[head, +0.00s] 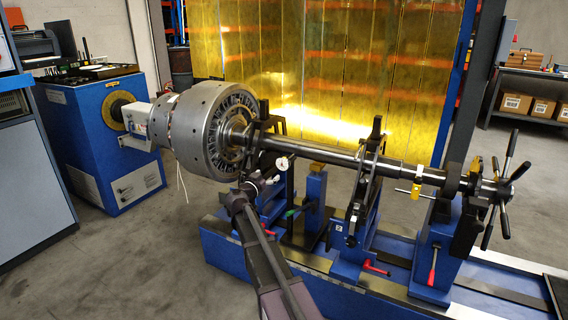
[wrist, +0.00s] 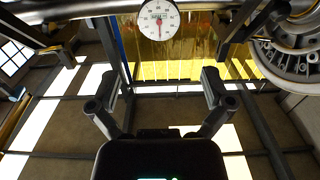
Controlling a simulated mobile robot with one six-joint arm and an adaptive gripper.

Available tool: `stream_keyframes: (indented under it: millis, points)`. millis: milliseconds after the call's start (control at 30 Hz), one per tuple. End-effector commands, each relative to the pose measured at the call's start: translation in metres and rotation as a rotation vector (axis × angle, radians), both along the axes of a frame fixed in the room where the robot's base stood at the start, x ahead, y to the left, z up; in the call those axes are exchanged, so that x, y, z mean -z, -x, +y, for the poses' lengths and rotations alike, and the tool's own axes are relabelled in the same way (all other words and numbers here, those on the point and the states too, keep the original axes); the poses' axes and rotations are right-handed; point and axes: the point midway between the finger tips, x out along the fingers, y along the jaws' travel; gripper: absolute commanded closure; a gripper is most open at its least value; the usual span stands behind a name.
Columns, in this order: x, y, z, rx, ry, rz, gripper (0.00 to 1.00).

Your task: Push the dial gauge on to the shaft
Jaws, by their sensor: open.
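The dial gauge (head: 282,163), with a round white face, is at the left part of the shaft (head: 330,154), just below it in the head view. In the wrist view the gauge (wrist: 159,20) faces me at the top centre, in front of the shaft (wrist: 80,9). I cannot tell whether its tip touches the shaft. My gripper (head: 264,182) is close to the gauge, below and left of it. In the wrist view my gripper (wrist: 157,92) has its fingers spread wide with nothing between them, and the gauge is beyond them.
A large grey rotor (head: 205,130) is on the shaft's left end. Blue supports (head: 352,258) with dark upright arms carry the shaft on a blue bed. A black spoked handwheel (head: 503,190) is at the right end. A yellow curtain (head: 345,65) hangs behind.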

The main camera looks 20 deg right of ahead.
Motion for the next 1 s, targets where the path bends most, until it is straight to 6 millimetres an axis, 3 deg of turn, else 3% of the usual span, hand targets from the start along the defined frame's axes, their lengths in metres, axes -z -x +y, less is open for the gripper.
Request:
stream_keyframes:
  millis: [600, 1000]
  points:
    - [0.000, -0.058, -0.072, 0.001, 0.000, 0.000, 0.00]
    - [0.000, -0.074, -0.094, 0.000, 0.000, 0.000, 0.00]
